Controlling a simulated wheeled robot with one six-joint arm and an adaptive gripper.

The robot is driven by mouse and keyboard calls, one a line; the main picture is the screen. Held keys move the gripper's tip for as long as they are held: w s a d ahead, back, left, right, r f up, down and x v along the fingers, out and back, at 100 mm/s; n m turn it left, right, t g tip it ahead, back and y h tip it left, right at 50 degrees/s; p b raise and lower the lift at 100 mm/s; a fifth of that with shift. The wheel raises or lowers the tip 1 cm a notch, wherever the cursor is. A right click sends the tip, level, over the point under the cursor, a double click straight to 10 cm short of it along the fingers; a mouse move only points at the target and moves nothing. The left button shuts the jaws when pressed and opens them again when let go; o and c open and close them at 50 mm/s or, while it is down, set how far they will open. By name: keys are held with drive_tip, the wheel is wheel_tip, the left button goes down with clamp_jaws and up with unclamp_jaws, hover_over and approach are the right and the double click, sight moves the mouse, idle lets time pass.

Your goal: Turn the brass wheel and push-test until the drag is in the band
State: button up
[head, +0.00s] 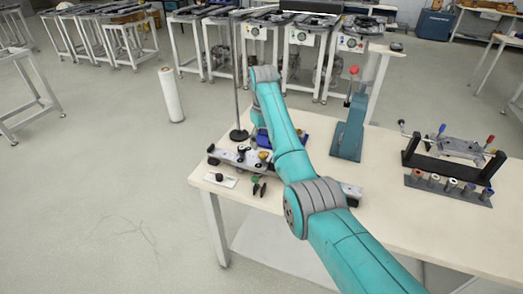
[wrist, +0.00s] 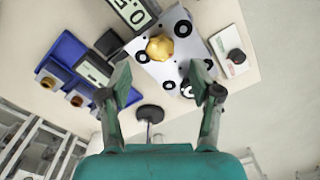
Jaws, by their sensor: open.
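The brass wheel (wrist: 159,47) shows in the wrist view as a yellow lobed knob on a pale plate (wrist: 182,68) with several black rings. In the head view the plate (head: 238,157) lies near the table's left end, with the wheel (head: 265,155) beside my teal arm. My gripper (wrist: 165,88) is open and empty. In the wrist view its two fingers frame the lower side of the plate, and the wheel lies above the gap between them. The fingers appear apart from the wheel. In the head view I cannot make out the fingers.
A blue tray (wrist: 68,68) with small brass parts lies left of the plate. A white card with a black knob (wrist: 236,56) lies right. A rod stand's black base (wrist: 150,113) is close to the fingers. A teal lever press (head: 347,138) stands right of my arm.

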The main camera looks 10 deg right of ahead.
sight(263, 154)
drive_tip(key=shift+f, duration=2.45)
drive_tip(key=c, duration=1.1)
